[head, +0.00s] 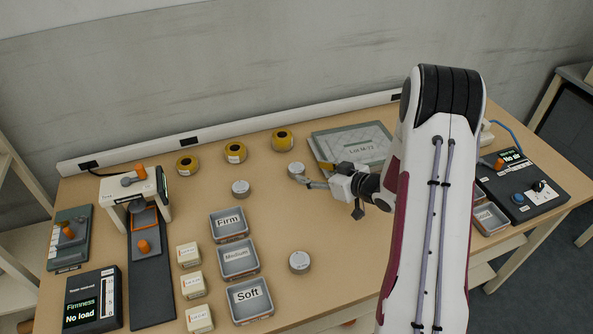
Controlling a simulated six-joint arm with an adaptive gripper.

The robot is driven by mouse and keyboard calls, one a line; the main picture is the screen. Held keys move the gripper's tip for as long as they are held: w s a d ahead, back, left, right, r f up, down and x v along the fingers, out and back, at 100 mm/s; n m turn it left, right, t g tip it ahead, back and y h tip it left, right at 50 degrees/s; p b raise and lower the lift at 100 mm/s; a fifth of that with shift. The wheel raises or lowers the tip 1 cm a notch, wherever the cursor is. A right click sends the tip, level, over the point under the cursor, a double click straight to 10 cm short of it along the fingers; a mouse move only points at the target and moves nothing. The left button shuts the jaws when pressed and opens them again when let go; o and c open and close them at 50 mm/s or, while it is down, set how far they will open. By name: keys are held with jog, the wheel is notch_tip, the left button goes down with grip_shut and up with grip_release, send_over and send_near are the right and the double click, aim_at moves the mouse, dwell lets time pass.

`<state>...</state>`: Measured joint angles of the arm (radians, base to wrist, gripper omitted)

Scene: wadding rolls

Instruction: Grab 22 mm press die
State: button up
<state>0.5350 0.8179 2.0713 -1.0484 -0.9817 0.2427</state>
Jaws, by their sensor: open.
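Three small grey round pieces stand on the table, and I cannot read their sizes to tell which is the 22 mm press die. One grey piece (296,169) is just left of my gripper. A second grey piece (240,188) is further left, and a third grey piece (299,262) is nearer the front. My gripper (315,174) is open, reaching left from the arm low over the table, with its fingertips close to the first piece. I cannot tell whether they touch it. Nothing is seen held.
Several yellow rolls (235,152) stand along the back. A grey tray (333,138) lies behind my gripper. Bins marked Firm (230,239), Medium (254,270) and Soft (236,310) stand front left. A press (150,190) stands left. Table right of the third piece is clear.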

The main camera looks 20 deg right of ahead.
aim_at(296, 167)
jog(key=shift+x, duration=1.15)
jog(key=shift+x, duration=2.6)
grip_shut()
notch_tip(296, 167, up, 10)
